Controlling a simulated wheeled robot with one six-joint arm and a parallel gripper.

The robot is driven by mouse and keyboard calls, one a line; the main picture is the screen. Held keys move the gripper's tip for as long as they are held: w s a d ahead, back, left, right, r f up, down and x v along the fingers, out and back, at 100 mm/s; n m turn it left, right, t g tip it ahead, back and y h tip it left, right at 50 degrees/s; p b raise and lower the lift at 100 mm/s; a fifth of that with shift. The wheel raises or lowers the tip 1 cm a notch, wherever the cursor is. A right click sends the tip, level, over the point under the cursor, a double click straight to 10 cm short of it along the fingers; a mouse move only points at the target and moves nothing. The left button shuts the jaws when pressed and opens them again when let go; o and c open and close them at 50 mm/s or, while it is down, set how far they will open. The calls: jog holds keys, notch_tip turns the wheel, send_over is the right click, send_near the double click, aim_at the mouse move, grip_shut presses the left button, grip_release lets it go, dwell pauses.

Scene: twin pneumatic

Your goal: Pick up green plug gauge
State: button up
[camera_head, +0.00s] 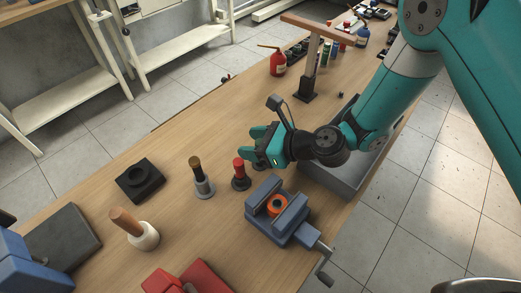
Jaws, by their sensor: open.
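I cannot pick out a green plug gauge for certain. Small green upright cylinders (325,53) stand far back on the bench, too small to identify. A red-topped piece on a dark base (240,175) and a brown-topped piece in a grey base (201,180) stand upright on the near bench. My gripper (258,145), with teal fingers, is above the bench just behind the red-topped piece. It is open, and I see nothing held in it. My gripper and arm hide part of the bench behind them.
A blue-grey vise (282,222) holding an orange ring (277,205) sits at the bench edge, beside a grey bin (326,187). A black block (139,181), a wooden-handled tool (133,228) and a T-shaped stand (309,75) stand around. The bench's left middle is clear.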

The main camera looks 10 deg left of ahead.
grip_shut()
jog(key=shift+r, duration=0.15)
notch_tip(320, 180, up, 20)
jog(key=p, duration=0.1)
dwell(0.7)
